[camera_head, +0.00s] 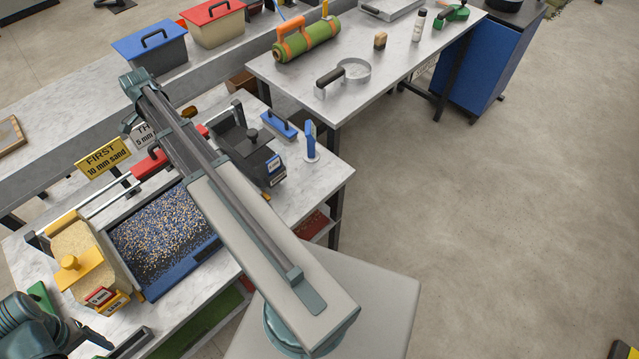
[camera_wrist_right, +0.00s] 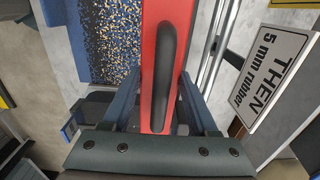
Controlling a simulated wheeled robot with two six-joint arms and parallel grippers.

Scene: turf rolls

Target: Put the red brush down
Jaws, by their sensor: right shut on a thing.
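The red brush (camera_wrist_right: 156,60) with its black handle (camera_wrist_right: 172,65) runs lengthwise between the fingers of my right gripper (camera_wrist_right: 160,85), which is shut on it. In the head view part of the red brush (camera_head: 150,164) shows left of my right arm, and my arm hides the gripper. The brush lies beside or over the edge of a tray of blue and tan granules (camera_head: 165,235). I cannot tell whether it touches anything below. My left arm is at the bottom left corner of the head view, with dark parts near its end; its jaw opening is unclear.
Signs (camera_head: 103,158) stand behind. A blue brush (camera_head: 279,124) lies on the right of this table. A turf roll (camera_head: 308,38) lies on the far table.

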